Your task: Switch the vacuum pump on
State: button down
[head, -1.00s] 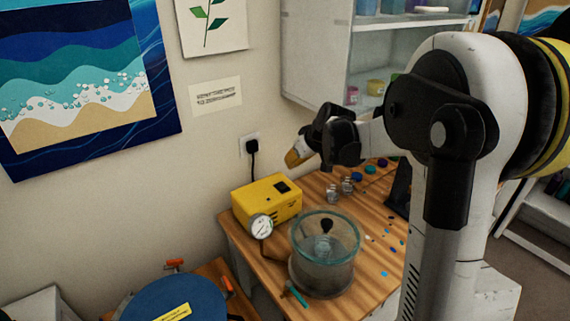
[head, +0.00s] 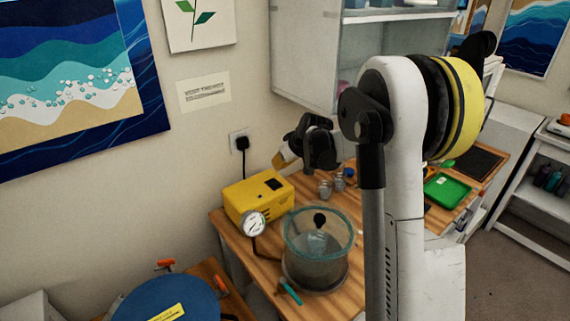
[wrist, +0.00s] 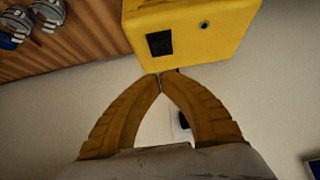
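The vacuum pump (head: 245,203) is a yellow box on the wooden bench against the wall, with a dark switch (head: 273,184) on top and a round gauge (head: 255,224) at its front. In the wrist view the pump (wrist: 215,30) fills the top, with its black switch (wrist: 159,43) and a small round knob (wrist: 204,25). My gripper (head: 278,161) is above the pump at its wall side, apart from it in the head view. In the wrist view the tan fingertips (wrist: 160,80) meet, empty, just below the switch in the picture. The switch position cannot be read.
A glass vacuum chamber (head: 315,262) with a dark lid knob stands in front of the pump. Small metal-topped jars (head: 325,189) stand right of it. A black plug (head: 242,143) sits in the wall socket. A blue round thing (head: 165,302) is at lower left.

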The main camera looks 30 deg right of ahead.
aim_at(276, 182)
jog(key=f, duration=0.2)
jog(key=w+f+b, duration=0.1)
jog(key=f, duration=0.1)
jog(key=shift+w+a+f, duration=0.1)
jog(key=shift+w+f, duration=0.05)
jog(key=shift+f, duration=0.85)
jog(key=shift+s+f+b, duration=0.35)
jog(key=shift+f+b, duration=0.35)
jog(key=shift+b, duration=0.25)
jog(key=shift+t, duration=0.3)
jog(key=shift+r, duration=0.2)
jog(key=shift+w+r, duration=0.1)
